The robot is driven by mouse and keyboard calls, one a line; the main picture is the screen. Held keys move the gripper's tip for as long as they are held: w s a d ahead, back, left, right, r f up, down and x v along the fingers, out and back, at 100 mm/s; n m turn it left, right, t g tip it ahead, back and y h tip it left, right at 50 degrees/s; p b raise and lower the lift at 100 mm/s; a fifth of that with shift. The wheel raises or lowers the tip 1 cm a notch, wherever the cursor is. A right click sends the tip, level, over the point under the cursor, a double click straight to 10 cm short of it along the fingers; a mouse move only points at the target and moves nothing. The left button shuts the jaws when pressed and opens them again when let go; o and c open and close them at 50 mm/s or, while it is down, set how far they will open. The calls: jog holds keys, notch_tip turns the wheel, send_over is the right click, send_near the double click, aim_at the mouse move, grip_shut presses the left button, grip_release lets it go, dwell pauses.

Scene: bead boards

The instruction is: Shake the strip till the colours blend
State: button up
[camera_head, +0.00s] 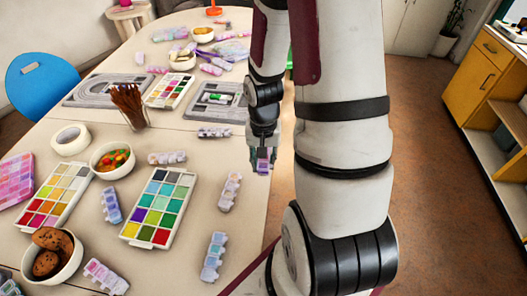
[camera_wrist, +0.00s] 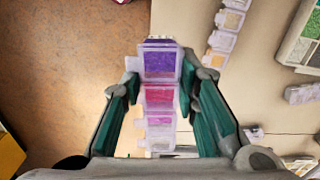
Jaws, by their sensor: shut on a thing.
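My gripper (camera_head: 264,158) hangs just past the right edge of the table. It is shut on a clear strip (camera_head: 263,166) of small lidded compartments. In the wrist view the strip (camera_wrist: 160,95) sits between the two green-padded fingers of my gripper (camera_wrist: 160,100). Its far compartment is purple, the one nearer is pink-red, and nearer ones look paler pink to whitish. The colours show as separate blocks by compartment. The lower end of the strip is partly hidden by the gripper's base.
Other strips lie on the table, such as one near the edge (camera_head: 230,191) and one in front (camera_head: 213,257). A bead palette (camera_head: 159,207), a cookie bowl (camera_head: 75,262) and a beaded-food bowl (camera_head: 113,160) stand left. Bare floor (camera_head: 425,190) lies right of the table.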

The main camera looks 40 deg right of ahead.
notch_tip(320, 180, up, 6)
jog(key=shift+f, duration=0.2)
notch_tip(320, 180, down, 6)
jog(key=shift+r, duration=0.45)
jog(key=shift+f, duration=0.1)
